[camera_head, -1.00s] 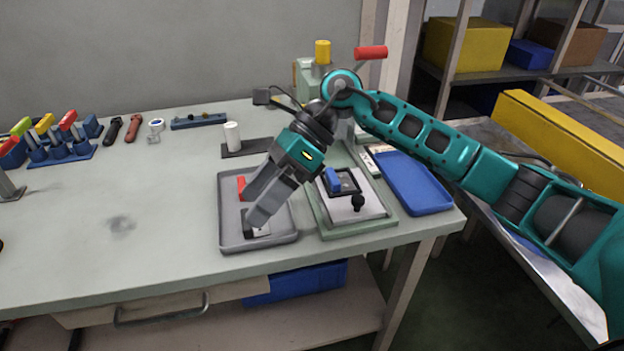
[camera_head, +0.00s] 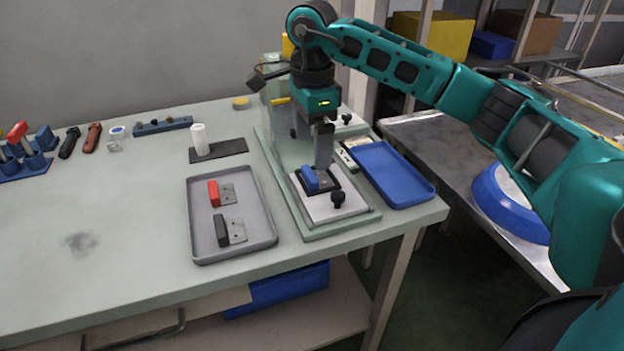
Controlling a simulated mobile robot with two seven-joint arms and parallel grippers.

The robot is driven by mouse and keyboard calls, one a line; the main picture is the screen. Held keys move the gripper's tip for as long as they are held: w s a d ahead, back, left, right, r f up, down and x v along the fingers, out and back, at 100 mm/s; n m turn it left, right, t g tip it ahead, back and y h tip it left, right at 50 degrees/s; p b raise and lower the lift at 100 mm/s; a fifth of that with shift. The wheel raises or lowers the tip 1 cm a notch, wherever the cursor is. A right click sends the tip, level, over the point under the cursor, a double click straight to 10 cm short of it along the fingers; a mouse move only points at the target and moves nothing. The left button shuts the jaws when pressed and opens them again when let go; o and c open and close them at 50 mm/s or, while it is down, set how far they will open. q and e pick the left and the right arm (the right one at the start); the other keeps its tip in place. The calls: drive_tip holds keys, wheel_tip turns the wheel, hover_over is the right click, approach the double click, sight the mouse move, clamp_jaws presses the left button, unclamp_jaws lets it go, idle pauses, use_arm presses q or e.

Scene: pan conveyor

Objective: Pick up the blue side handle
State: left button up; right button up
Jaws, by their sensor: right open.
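The blue side handle (camera_head: 310,179) sits in a dark frame on the white plate of the pale green fixture (camera_head: 349,222). My right gripper (camera_head: 322,163) points straight down over it, with its fingertips at or just above the handle. The right gripper is open. The fingers hide part of the handle's far end, and I cannot tell whether they touch it. My left gripper is not in view.
A grey tray (camera_head: 245,251) left of the fixture holds a red handle (camera_head: 213,194) and a black handle (camera_head: 221,231). A blue tray (camera_head: 398,180) lies to the right. A black knob (camera_head: 338,199) stands close to the blue handle.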

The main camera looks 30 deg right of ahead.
sight(307, 173)
drive_tip(key=f, duration=0.3)
drive_tip(key=a+f, duration=0.1)
drive_tip(key=f, duration=0.1)
drive_tip(key=shift+f+b, duration=0.35)
drive_tip(key=shift+f, duration=0.05)
drive_tip(key=c, duration=1.2)
